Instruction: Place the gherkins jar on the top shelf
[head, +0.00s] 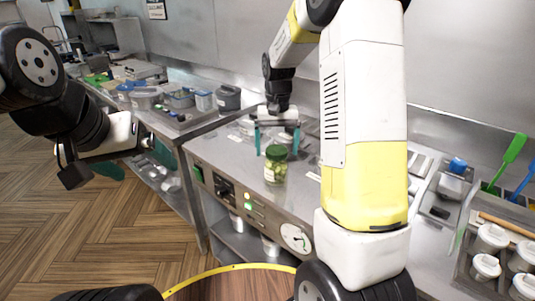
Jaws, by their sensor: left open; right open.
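The gherkins jar (275,168), clear with green contents and a dark green lid, stands upright near the front edge of the steel counter, above the control panel. My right gripper (277,151) points down at it. Its two teal fingers are open, one to each side of the lid, with gaps showing. I cannot tell how deep the jar sits between them. My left gripper (106,160) is open and empty at the left, over the floor and away from the counter. No shelf can be clearly identified as the top one; open shelving (240,243) shows below the counter.
Steel containers and grey tubs (228,97) crowd the counter at the back left. White-lidded cups (492,238) and green and blue utensils (509,155) are at the right. My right arm hides part of the counter. The wooden floor (110,225) at left is clear.

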